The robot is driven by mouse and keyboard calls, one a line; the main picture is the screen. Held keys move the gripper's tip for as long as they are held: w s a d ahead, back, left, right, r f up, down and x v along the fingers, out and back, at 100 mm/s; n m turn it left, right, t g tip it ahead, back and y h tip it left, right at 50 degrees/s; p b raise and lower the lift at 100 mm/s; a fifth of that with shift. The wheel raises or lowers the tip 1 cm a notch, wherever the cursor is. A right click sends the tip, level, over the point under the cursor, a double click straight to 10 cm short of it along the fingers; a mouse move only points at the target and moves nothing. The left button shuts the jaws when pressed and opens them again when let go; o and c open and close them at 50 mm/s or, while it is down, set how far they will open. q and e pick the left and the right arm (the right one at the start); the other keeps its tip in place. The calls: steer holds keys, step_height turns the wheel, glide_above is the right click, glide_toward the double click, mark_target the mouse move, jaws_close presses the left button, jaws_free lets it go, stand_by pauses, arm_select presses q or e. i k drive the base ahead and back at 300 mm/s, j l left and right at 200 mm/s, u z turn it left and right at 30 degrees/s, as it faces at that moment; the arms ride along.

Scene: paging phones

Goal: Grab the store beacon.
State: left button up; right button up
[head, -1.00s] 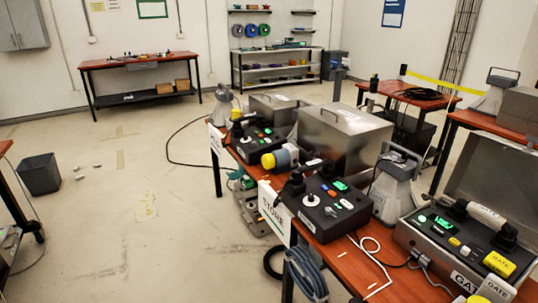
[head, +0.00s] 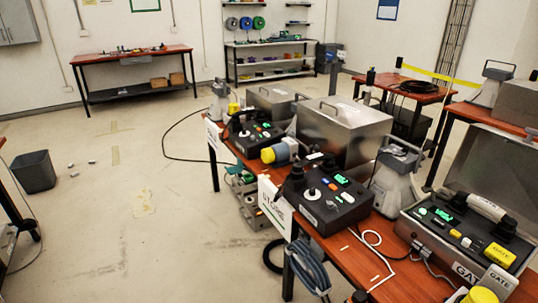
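A white sign reading STORE (head: 275,207) hangs on the front edge of the wooden table. Behind it stands a dark console (head: 330,197) with a green display, buttons and a black handset at its left. Nearby are a grey lantern-like unit with a top handle (head: 392,183) to the right, and a blue-and-yellow cylindrical piece (head: 281,153) lying behind the console to the left. I cannot tell for certain which of these is the store beacon. Neither of my grippers is in view.
A GATE console (head: 462,240) with a raised lid is at the right. A metal box (head: 343,135) stands behind the store console. Coiled hose (head: 308,268) hangs at the table front. A bin (head: 35,172) and small litter lie left; the floor between is mostly clear.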

mark_target(284, 154)
steer(key=i+j+z, duration=0.1)
steer(key=z, duration=0.5)
steer(key=i+j+z, duration=0.15)
steer(key=j, duration=0.2)
steer(key=i+j+z, duration=0.15)
steer(key=j, duration=0.2)
steer(key=i+j+z, duration=0.15)
steer(key=j, duration=0.2)
steer(key=i+j+z, duration=0.15)
steer(key=j, duration=0.2)
steer(key=j+z, duration=0.15)
steer(key=j, duration=0.25)
